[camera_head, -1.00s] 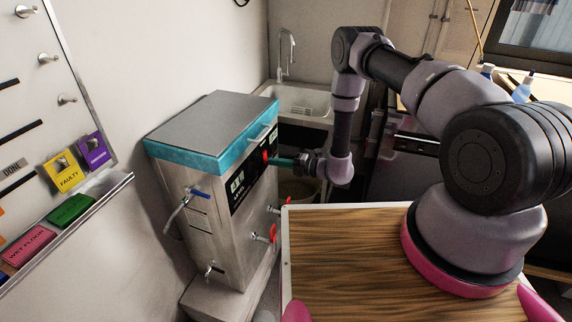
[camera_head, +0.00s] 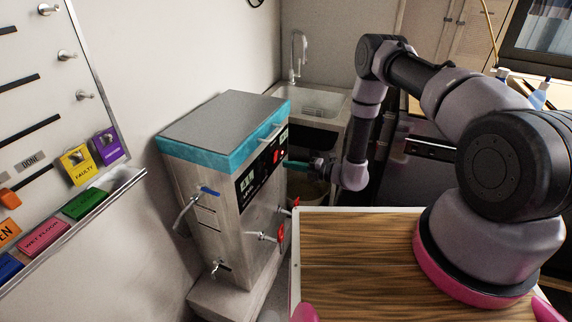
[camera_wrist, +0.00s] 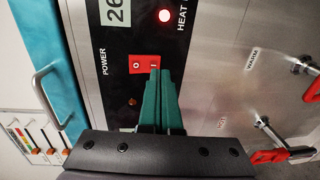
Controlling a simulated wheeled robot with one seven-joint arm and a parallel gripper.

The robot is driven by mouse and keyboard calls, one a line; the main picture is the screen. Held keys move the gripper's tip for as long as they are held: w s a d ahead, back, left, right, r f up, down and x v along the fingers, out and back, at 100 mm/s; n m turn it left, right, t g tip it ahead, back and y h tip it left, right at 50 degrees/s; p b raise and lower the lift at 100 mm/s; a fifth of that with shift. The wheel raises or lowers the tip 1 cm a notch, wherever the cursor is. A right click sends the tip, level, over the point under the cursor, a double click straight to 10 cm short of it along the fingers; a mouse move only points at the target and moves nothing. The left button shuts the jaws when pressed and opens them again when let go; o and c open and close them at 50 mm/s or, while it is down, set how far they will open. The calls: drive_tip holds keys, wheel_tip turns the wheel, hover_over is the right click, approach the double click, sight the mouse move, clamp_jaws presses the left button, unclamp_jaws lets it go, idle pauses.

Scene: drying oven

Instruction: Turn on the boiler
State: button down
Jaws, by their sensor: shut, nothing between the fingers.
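The boiler (camera_head: 190,205) is a tall steel box with a teal band and a dark front panel. A round red HEAT light (camera_wrist: 165,15) is lit near the switch. My gripper (camera_wrist: 158,74) is shut and empty, its teal fingertips at the I side of the switch. In the head view my gripper (camera_head: 287,164) is at the panel's right edge. I cannot tell whether the tips touch the switch, and they partly hide its lower edge.
Red-handled taps (camera_head: 280,234) stick out from the boiler's front, and a blue-handled tap (camera_head: 208,192) from its side. A sink (camera_head: 318,102) stands behind. A whiteboard with a tray of coloured signs (camera_head: 85,203) is at the left.

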drive_tip(key=f+v, duration=0.2)
drive_tip(key=v, duration=0.9)
drive_tip(key=shift+d+f, duration=0.15)
drive_tip(key=shift+f, duration=0.05)
drive_tip(key=shift+s, duration=0.1)
drive_tip(key=s+r+n+g+h, duration=0.3)
drive_tip(key=r+n+g, duration=0.6)
drive_tip(key=r+n, duration=1.8)
drive_tip(key=s+d+r+n+t+h, duration=0.3)
drive_tip(key=s+d+r, duration=0.2)
drive_tip(key=r, duration=0.4)
drive_tip(key=s+d+r+n+t+h, duration=0.3)
drive_tip(key=s+d+r+h, duration=0.1)
drive_tip(key=s+r, duration=0.4)
drive_tip(key=s+d+r+n+t+h, duration=0.3)
drive_tip(key=s+d+r, duration=0.3)
drive_tip(key=r, duration=0.6)
drive_tip(key=shift+s+t+h, duration=0.2)
drive_tip(key=shift+t+h, duration=0.1)
